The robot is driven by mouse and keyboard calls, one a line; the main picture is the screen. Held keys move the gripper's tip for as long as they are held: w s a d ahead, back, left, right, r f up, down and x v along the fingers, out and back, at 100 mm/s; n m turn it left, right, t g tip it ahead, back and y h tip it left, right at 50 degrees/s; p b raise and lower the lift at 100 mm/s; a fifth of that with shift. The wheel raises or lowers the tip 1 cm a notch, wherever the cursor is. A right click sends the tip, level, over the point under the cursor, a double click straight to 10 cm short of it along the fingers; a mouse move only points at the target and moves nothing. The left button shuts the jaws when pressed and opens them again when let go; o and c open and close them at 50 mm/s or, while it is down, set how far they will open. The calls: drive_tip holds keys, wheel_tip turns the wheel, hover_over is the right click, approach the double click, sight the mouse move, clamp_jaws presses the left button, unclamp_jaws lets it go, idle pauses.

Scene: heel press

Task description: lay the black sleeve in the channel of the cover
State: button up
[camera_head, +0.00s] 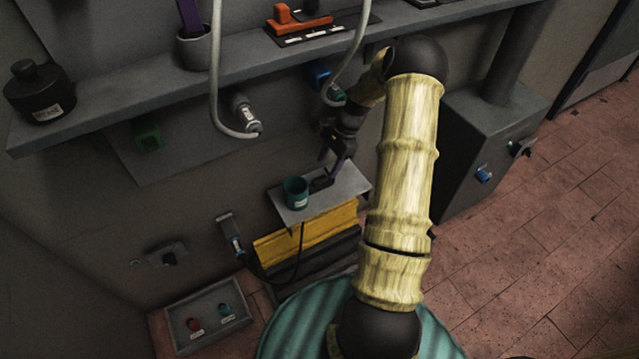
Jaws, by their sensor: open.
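My gripper (333,163) is open above the right part of a small grey plate (348,181). A small dark piece (321,184) lies on this plate just below the fingers; it may be the black sleeve, but it is too small to tell. I cannot tell whether the fingers touch it. A teal cup (296,194) stands upright just left of it. I cannot clearly make out the cover or its channel. A yellow ridged block (310,232) is under the plate's front edge.
A long grey shelf (160,85) runs above, with a black bottle (40,92), a grey cup (196,48) and an orange device (297,18). White hoses hang from it. A grey tray (245,312) with red and teal pieces is low left. A grey cabinet (470,150) stands right.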

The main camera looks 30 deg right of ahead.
sight(320, 178)
drive_tip(key=shift+b+x, duration=0.45)
drive_tip(key=shift+x, duration=0.75)
drive_tip(key=shift+b+x, duration=1.25)
drive_tip(key=shift+x, duration=1.35)
drive_tip(key=shift+w, duration=0.15)
drive_tip(key=shift+r, duration=0.1)
clamp_jaws()
